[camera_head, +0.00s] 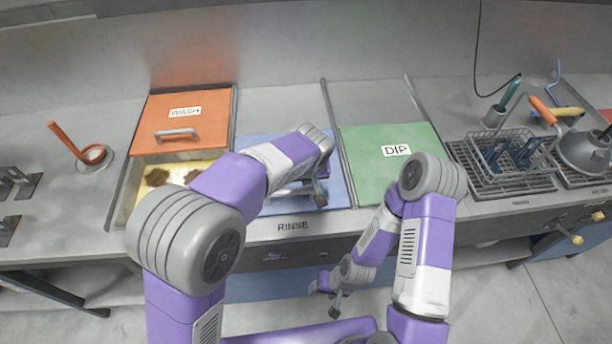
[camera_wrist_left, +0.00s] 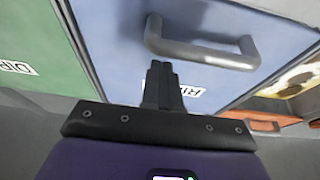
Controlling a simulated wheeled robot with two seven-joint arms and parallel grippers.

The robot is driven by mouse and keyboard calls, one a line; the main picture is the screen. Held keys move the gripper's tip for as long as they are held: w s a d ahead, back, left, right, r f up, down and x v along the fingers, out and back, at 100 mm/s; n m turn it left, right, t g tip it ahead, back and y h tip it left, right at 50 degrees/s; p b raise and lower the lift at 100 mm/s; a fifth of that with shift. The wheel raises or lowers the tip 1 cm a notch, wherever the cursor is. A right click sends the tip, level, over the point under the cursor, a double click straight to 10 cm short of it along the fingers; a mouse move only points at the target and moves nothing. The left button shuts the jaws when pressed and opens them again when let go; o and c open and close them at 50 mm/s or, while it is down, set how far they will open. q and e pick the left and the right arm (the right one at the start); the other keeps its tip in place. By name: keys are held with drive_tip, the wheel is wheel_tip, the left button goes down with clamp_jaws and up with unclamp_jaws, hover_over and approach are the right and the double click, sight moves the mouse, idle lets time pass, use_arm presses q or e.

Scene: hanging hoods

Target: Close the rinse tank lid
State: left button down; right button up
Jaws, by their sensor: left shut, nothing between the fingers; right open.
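The blue rinse tank lid (camera_head: 338,185) lies flat between the orange and green lids, its front edge at the counter front. No opening shows at its front, though my left arm hides much of it. In the left wrist view the lid (camera_wrist_left: 115,35) carries a grey bar handle (camera_wrist_left: 205,52) and a partly hidden label. My left gripper (camera_head: 320,197) is over the lid's front right part. Its fingers (camera_wrist_left: 161,72) are shut and empty, beside the handle and not around it. My right gripper (camera_head: 338,303) is open and empty, low in front of the counter.
The orange wash lid (camera_head: 193,118) is slid back, showing a yellowish bath in the wash tank (camera_head: 130,205). The green dip lid (camera_head: 375,172) lies right of the rinse tank. A wire basket (camera_head: 510,152) stands on the right.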

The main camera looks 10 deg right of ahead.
use_arm(q)
drive_tip(key=w+r, duration=0.1)
drive_tip(key=w+r+p, duration=0.1)
drive_tip(key=w, duration=0.1)
drive_tip(key=shift+d+r, duration=0.1)
drive_tip(key=shift+d, duration=0.05)
drive_tip(key=p+v, duration=0.1)
drive_tip(key=v, duration=0.7)
drive_tip(key=shift+s+p, duration=0.25)
drive_tip(key=shift+p, duration=0.15)
use_arm(e)
drive_tip(key=r, duration=0.1)
drive_tip(key=w+r, duration=0.1)
drive_tip(key=r, duration=0.1)
drive_tip(key=shift+d+r, duration=0.1)
drive_tip(key=shift+r, duration=0.05)
use_arm(q)
drive_tip(key=shift+r, duration=0.1)
use_arm(e)
drive_tip(key=shift+s, duration=0.15)
